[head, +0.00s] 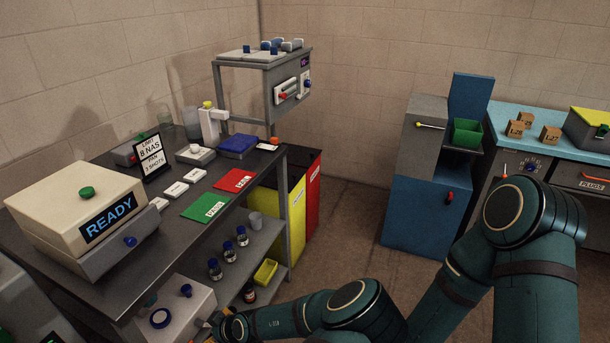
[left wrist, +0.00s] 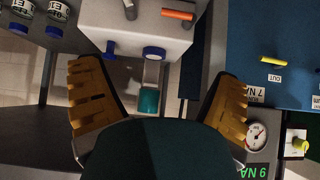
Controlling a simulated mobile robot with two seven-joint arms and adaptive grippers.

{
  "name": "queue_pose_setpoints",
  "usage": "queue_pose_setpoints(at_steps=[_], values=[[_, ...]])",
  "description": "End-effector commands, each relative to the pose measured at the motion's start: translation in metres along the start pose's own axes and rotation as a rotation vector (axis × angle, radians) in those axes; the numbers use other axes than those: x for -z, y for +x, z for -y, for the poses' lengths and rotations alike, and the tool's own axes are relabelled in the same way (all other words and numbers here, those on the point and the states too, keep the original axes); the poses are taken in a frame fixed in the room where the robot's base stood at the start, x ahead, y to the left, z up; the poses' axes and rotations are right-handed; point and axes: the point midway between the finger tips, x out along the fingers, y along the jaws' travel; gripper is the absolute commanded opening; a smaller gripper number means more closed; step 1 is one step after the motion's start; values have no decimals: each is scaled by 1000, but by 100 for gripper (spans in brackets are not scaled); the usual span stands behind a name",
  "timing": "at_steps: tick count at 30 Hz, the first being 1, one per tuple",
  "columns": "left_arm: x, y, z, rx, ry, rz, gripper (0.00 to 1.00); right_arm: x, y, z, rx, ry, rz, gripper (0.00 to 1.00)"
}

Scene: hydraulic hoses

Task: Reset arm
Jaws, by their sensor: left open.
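In the left wrist view my left gripper (left wrist: 160,80) has its two yellow ribbed fingers spread wide. No object is held between them. A white box (left wrist: 135,32) with blue knobs and a clear tube with a teal end (left wrist: 149,100) show beyond the fingers. In the head view a teal arm of mine comes in from the lower right and reaches left along the bottom edge. Its gripper end (head: 212,322) is small and partly hidden, close to the white box (head: 195,297) below the bench. My right gripper is not identifiable in either view.
A dark bench (head: 120,203) carries a READY device (head: 85,205), a green card (head: 207,206) and a red card (head: 235,180). Its lower shelf (head: 245,255) holds small bottles. Yellow and red bins stand behind it. A blue cabinet (head: 425,215) stands right, with open floor between.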

Motion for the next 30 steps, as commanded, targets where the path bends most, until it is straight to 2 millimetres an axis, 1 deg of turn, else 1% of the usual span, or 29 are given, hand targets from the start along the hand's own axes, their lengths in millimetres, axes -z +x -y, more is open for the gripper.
queue_pose_setpoints(at_steps=[2, 6, 8, 9, 11, 14, 17, 18, 20, 22, 24, 26, 27, 30], values=[[0, 0, 0, 0, 0, 0, 89, 0, 0, 0, 0, 0, 0, 47], [-21, 12, 40, 79, 95, 104, 89, 0, 0, 0, 0, 1, 0, 47], [-32, 14, 54, 101, 142, 155, 89, 0, 0, 0, 0, 0, 0, 47], [-40, 15, 64, 114, 176, 191, 89, 0, 0, 0, 0, -1, 0, 47], [-52, 14, 78, 127, 227, 252, 89, 0, 0, 0, 1, -1, 0, 47], [-74, 7, 100, 129, 319, 371, 89, 0, 0, 0, 0, 0, 0, 47], [-99, -9, 118, 88, 424, 515, 89, 0, 0, 0, 0, 1, 0, 47], [-108, -19, 122, 53, 468, 578, 89, 0, 0, 0, 0, 1, 0, 47], [-120, -36, 125, -20, 533, 667, 89, 0, 0, 0, 0, 0, 0, 47], [-129, -59, 122, -133, 603, 752, 89, 0, 0, 0, 0, 0, 0, 47], [-132, -82, 115, -264, 663, 810, 89, 0, 0, 0, 0, 0, 0, 47], [-131, -100, 107, -380, 707, 837, 89, 0, 0, 0, 0, 0, 0, 47], [-128, -111, 102, -453, 732, 843, 89, 0, 0, 0, 0, 0, 0, 47], [-120, -134, 90, -607, 780, 837, 89, 0, 0, 0, 0, 0, 0, 47]])
